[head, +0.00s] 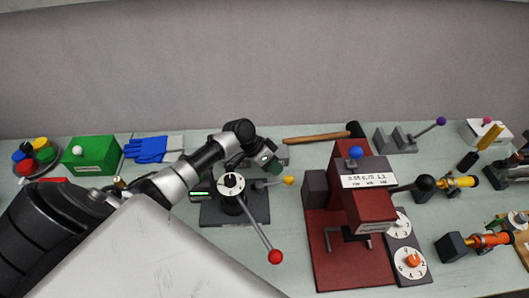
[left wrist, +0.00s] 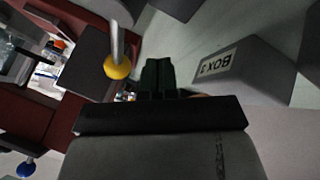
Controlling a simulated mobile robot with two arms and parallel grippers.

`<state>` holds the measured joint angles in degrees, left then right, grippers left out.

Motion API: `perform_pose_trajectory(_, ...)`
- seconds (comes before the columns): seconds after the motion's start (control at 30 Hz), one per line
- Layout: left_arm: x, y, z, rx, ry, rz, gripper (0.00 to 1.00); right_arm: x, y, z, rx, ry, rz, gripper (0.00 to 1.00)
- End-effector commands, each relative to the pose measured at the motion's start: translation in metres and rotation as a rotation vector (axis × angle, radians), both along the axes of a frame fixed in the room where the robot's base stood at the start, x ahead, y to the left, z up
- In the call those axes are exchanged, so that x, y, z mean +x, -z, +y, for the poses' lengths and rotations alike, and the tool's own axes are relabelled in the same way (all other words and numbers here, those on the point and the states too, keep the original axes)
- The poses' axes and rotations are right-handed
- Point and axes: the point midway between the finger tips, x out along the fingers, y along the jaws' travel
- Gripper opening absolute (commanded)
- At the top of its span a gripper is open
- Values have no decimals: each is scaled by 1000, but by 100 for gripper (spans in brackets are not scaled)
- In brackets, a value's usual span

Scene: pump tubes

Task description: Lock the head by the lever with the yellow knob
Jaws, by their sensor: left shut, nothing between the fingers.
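The lever's yellow knob (head: 289,180) sticks out to the right of a dark grey device (head: 236,211) with a white dial on top. In the left wrist view the yellow knob (left wrist: 117,67) sits at the end of a light metal rod, beside my fingers. My left gripper (head: 271,163) hangs just behind the knob. Its fingers (left wrist: 157,78) are shut and hold nothing; they look apart from the knob, though the exact gap is hard to tell. A second lever with a red knob (head: 275,257) points toward the front. My arm hides part of the device's back. My right gripper is not in view.
A dark red machine (head: 325,255) with a blue knob (head: 355,152) stands close on the right. A hammer (head: 318,139) lies behind. Blue gloves (head: 147,149) and a green box (head: 92,155) are at left.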

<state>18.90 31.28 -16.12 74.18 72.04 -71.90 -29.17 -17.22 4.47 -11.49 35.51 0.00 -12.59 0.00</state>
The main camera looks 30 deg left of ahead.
Motion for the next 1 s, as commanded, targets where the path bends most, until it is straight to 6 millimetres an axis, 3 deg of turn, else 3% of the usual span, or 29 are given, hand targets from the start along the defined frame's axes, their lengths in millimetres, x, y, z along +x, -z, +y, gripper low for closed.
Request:
perform_pose_trajectory(0.03, -3, -6, -6, -1, 0, 0, 0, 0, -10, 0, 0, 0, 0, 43)
perform_pose_trajectory(0.2, -7, -6, -18, 0, 0, 1, 0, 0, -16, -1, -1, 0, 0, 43)
perform_pose_trajectory(1.0, -10, -5, -24, -1, 58, 0, 0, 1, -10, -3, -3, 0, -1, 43)
